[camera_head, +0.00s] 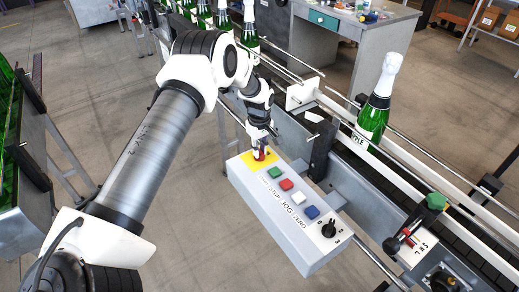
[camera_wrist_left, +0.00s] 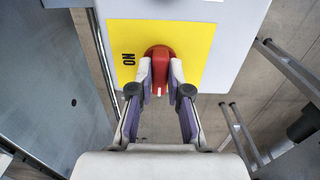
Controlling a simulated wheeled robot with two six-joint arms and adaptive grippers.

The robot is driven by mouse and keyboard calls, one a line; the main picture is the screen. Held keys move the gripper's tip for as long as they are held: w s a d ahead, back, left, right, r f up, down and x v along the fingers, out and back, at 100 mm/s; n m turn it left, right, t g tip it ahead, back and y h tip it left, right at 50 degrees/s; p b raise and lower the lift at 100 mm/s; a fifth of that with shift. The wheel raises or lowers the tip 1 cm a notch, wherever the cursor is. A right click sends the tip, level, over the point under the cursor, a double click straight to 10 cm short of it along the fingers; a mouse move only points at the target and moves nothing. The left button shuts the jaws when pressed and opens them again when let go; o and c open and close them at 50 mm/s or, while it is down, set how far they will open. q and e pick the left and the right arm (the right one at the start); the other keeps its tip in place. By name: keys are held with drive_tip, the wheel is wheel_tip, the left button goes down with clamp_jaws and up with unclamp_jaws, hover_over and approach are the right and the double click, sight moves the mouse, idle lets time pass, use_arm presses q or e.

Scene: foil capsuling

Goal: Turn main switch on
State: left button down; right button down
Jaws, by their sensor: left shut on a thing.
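The main switch is a red rotary knob (camera_wrist_left: 160,62) on a yellow plate (camera_wrist_left: 196,42) marked "ON" in the left wrist view. In the head view the red knob (camera_head: 260,155) shows at the far end of the grey control box (camera_head: 310,258), on its yellow plate (camera_head: 248,161), partly hidden by my fingers. My left gripper (camera_wrist_left: 160,84) is shut on the red knob, one finger on each side; it also shows in the head view (camera_head: 262,148). A white mark on the knob points down toward my gripper in the wrist view. My right gripper is not in view.
The box carries a green (camera_head: 275,173), a red (camera_head: 287,185), a white (camera_head: 299,198) and a blue button (camera_head: 312,212), and a black selector (camera_head: 328,230). A foil-topped green bottle (camera_head: 376,110) stands on the conveyor to the right. Several bottles stand behind my arm.

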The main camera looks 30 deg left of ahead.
use_arm(q)
drive_tip(key=shift+s+f+m, duration=0.1)
drive_tip(key=shift+f+m, duration=0.1)
drive_tip(key=shift+m, duration=0.2)
drive_tip(key=m+b, duration=0.1)
drive_tip(key=m, duration=0.1)
drive_tip(key=shift+m, duration=0.4)
drive_tip(key=m+b, duration=0.2)
drive_tip(key=m, duration=0.3)
drive_tip(key=shift+f, duration=0.1)
drive_tip(key=m+b, duration=0.1)
drive_tip(key=m, duration=0.4)
drive_tip(key=shift+s, duration=0.1)
drive_tip(key=m, duration=0.4)
drive_tip(key=shift+b, duration=0.3)
drive_tip(key=c, duration=1.4)
unclamp_jaws()
drive_tip(key=shift+o, duration=1.4)
drive_tip(key=shift+w, duration=0.25)
